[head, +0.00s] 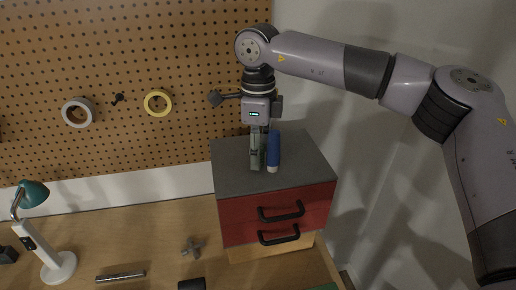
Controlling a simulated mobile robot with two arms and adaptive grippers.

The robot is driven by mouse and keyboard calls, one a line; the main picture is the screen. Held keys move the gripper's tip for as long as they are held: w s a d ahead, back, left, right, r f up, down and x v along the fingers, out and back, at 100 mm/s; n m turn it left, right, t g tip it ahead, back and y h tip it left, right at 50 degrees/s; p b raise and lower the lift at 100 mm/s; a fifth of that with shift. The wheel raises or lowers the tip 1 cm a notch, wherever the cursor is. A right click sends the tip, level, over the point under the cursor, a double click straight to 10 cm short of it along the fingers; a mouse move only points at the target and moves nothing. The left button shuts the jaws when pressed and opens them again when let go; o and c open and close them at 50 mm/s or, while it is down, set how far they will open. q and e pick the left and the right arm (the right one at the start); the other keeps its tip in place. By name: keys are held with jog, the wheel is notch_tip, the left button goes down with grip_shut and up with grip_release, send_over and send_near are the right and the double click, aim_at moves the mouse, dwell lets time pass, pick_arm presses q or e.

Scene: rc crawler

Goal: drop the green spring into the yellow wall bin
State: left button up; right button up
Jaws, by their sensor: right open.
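I cannot make out a green spring or a yellow wall bin in the head view. My right gripper (256,166) points straight down over the grey top of the red drawer cabinet (232,172). It is open, and I see nothing held in it. A blue cylinder with a pale lower end (273,152) stands upright just to the right of its fingers; I cannot tell whether they touch. My left gripper is out of view.
A pegboard (200,50) behind holds a grey ring (70,112) and a yellow ring (147,105). A green lamp (34,192) stands at left. A metal bar (120,277) and a small grey cross-shaped part (191,248) lie on the wooden bench (130,230).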

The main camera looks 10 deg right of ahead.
jog(key=shift+f, duration=0.7)
jog(key=shift+c, duration=0.4)
jog(key=c, duration=0.9)
jog(key=shift+r, duration=0.2)
